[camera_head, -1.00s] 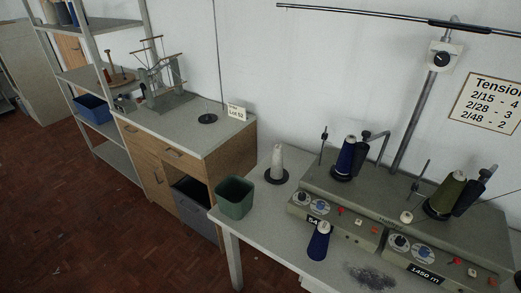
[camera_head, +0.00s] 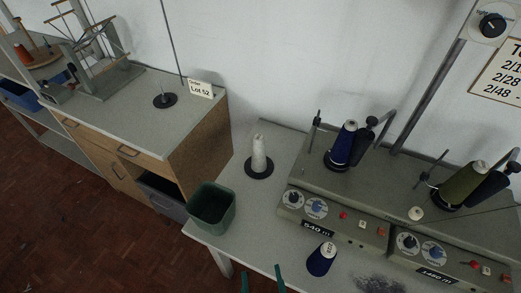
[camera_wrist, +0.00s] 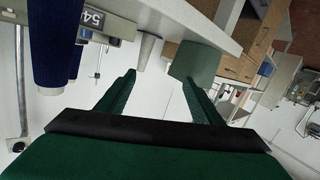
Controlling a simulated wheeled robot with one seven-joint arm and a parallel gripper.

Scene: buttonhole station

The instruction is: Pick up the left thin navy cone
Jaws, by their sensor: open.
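One navy cone (camera_head: 321,259) stands on the table in front of the left winder unit, its pale tip up. Another navy cone (camera_head: 341,146) stands on top of that unit, beside a dark cone-shaped piece. My gripper (camera_head: 262,283) is open and empty; its two green fingertips show at the bottom edge of the head view, left of the front navy cone and apart from it. A large navy cone (camera_wrist: 50,45) lies left of the fingers there, partly cut off by the top edge.
A white cone (camera_head: 259,157) stands on a black disc on the table. A green bin (camera_head: 212,207) is at the table's left edge. An olive cone (camera_head: 462,184) sits on the right unit. A wooden cabinet (camera_head: 195,150) stands left. Dark fluff lies right of the front cone.

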